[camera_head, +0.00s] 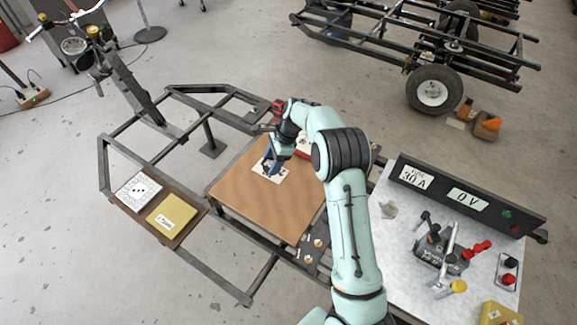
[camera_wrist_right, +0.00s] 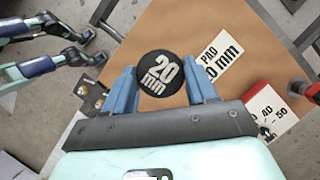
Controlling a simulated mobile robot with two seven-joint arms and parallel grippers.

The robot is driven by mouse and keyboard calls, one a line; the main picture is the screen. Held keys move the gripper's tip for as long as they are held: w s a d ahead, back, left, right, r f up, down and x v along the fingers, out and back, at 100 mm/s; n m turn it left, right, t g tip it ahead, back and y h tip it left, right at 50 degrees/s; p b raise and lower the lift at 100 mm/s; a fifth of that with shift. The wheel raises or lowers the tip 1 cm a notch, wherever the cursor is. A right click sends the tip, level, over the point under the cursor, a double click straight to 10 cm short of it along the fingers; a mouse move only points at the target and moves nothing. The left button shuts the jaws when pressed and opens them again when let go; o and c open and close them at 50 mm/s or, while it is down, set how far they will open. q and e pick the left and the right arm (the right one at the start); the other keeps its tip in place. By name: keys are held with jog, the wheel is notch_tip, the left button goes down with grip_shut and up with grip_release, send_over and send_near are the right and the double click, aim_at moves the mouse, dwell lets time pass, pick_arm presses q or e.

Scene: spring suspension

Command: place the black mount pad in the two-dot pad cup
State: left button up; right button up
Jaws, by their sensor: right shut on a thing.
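My right gripper (camera_wrist_right: 162,86) is shut on the black mount pad (camera_wrist_right: 158,73), a round black disc with a white "20 mm" on its face. The pad sits between the blue fingers, above the tan work board (camera_wrist_right: 190,25). In the head view the right gripper (camera_head: 270,163) is over the white pad card (camera_head: 268,173), and the pad is hard to make out there. Two small gold round fittings (camera_head: 318,243) sit on a dark plate by the board's near right corner; I cannot tell whether either is the two-dot cup. I do not clearly see my left gripper.
A red-and-white box (camera_wrist_right: 268,115) stands near the pad card. A smaller board at left holds a dotted white card (camera_head: 138,190) and a yellow block (camera_head: 172,214). The metal bench (camera_head: 400,250) with a meter and clamps is at right. Most of the work board is bare.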

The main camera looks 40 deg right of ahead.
jog(key=shift+w+d+r+m, duration=0.15)
jog(key=shift+d+r+m, duration=0.1)
jog(key=shift+d+m, duration=0.15)
send_over(272, 196)
jog(key=d, duration=0.2)
jog(key=f, duration=1.4)
jog(key=shift+s+a+f+b, duration=0.2)
jog(key=shift+s+f+b, duration=0.1)
jog(key=shift+f+b, duration=0.05)
jog(key=shift+f, duration=2.45)
jog(key=shift+f, duration=0.15)
jog(key=o, duration=1.1)
jog(key=shift+c, duration=0.2)
